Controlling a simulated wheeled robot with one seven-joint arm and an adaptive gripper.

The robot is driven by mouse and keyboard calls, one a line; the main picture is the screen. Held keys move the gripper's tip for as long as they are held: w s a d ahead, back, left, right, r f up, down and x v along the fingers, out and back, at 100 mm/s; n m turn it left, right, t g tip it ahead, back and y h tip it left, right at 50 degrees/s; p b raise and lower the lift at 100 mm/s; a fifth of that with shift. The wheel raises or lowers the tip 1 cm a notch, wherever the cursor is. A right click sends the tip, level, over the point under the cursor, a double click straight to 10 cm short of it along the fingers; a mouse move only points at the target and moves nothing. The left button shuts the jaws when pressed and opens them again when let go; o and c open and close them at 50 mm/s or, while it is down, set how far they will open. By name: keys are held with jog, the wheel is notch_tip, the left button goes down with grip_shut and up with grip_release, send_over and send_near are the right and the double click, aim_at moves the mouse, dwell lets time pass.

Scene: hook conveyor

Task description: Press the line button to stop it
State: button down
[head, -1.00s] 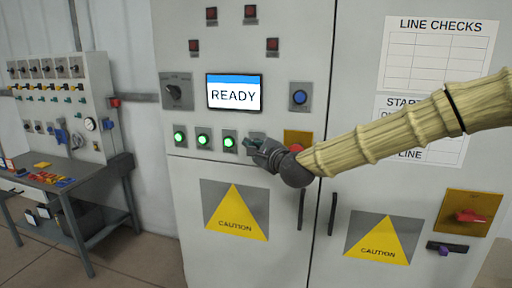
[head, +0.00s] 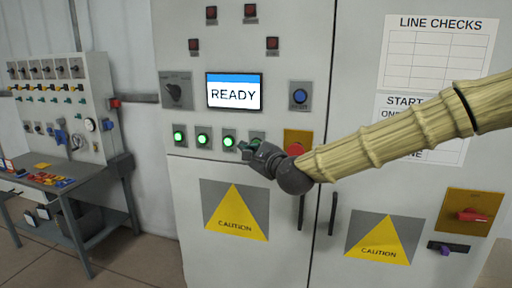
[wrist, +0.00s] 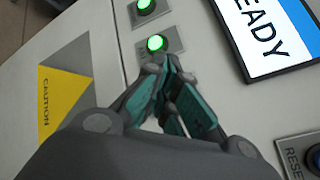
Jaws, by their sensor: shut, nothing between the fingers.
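A row of green-lit round buttons sits on the grey cabinet front: left (head: 178,137), middle (head: 202,139) and right (head: 229,141). A fourth plate (head: 258,136) beside them is partly hidden by my gripper. Their labels are too small to read, so I cannot tell which is the line button. My gripper (head: 244,149) is shut and empty, its tips just below and right of the right lit button. In the wrist view, the teal fingertips (wrist: 163,68) are close to a lit green button (wrist: 157,43); contact cannot be told. Another lit button (wrist: 143,6) is beyond.
A screen (head: 234,94) reads READY. A red button (head: 295,149) on a yellow plate is partly behind my arm. A blue button (head: 299,97), rotary switch (head: 175,93) and red switch (head: 471,216) are on the cabinet. A workbench (head: 100,172) stands left.

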jog(key=shift+s+a, duration=0.2)
jog(key=shift+s, duration=0.4)
jog(key=shift+s+a, duration=0.15)
jog(key=shift+s, duration=0.45)
jog(key=shift+f, duration=0.1)
jog(key=s+d+f+n+g+h, duration=0.1)
jog(key=s+d+f+n+g, duration=0.3)
jog(key=f, duration=1)
jog(key=s+f+n+g+h+b, duration=0.15)
jog(key=s+f, duration=0.45)
jog(key=f, duration=0.8)
jog(key=s+d+f+n+g+h, duration=0.1)
jog(key=s+d+f+n+g, duration=0.2)
jog(key=f, duration=1.1)
jog(key=s+d+f+n+g+h, duration=0.1)
jog(key=s+d+f+n+g, duration=0.1)
jog(key=s+d+f+n, duration=0.2)
jog(key=s+d+f+n+g+h, duration=0.2)
jog(key=s+d+f, duration=0.5)
jog(key=s, duration=1.3)
jog(key=s+d+f+n+g+h, duration=0.1)
jog(key=s+d+f+n, duration=0.4)
jog(key=s+f, duration=0.7)
jog(key=shift+s+d+n+g+b, duration=0.2)
jog(key=shift+s+n+g+b, duration=0.15)
jog(key=shift+g, duration=0.5)
